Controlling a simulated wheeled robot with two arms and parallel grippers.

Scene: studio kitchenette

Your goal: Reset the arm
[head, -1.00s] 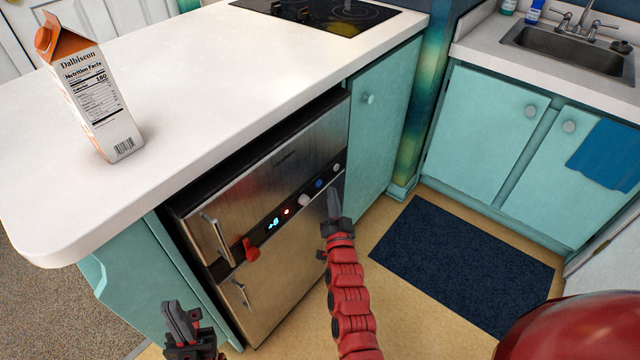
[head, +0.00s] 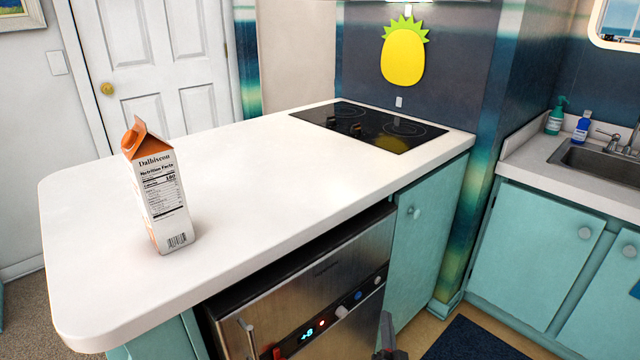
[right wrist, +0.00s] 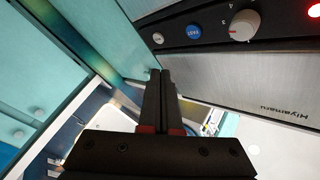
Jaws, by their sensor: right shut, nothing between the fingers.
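My right gripper (head: 386,338) shows at the bottom edge of the head view, in front of the steel appliance (head: 345,260) under the counter. Only its tip end is in the picture there. In the right wrist view its two dark fingers (right wrist: 160,98) lie together, shut with nothing between them. The appliance's control panel (right wrist: 190,36), with a knob and a blue button, is close to the fingers in that view; I cannot tell whether they touch. My left gripper is out of view.
A white counter (head: 250,170) holds an upright orange-and-white carton (head: 162,195) and a black cooktop (head: 368,127). Teal cabinets (head: 535,260) and a sink (head: 600,163) stand at the right. A dark mat (head: 475,342) lies on the floor. Much of the counter is clear.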

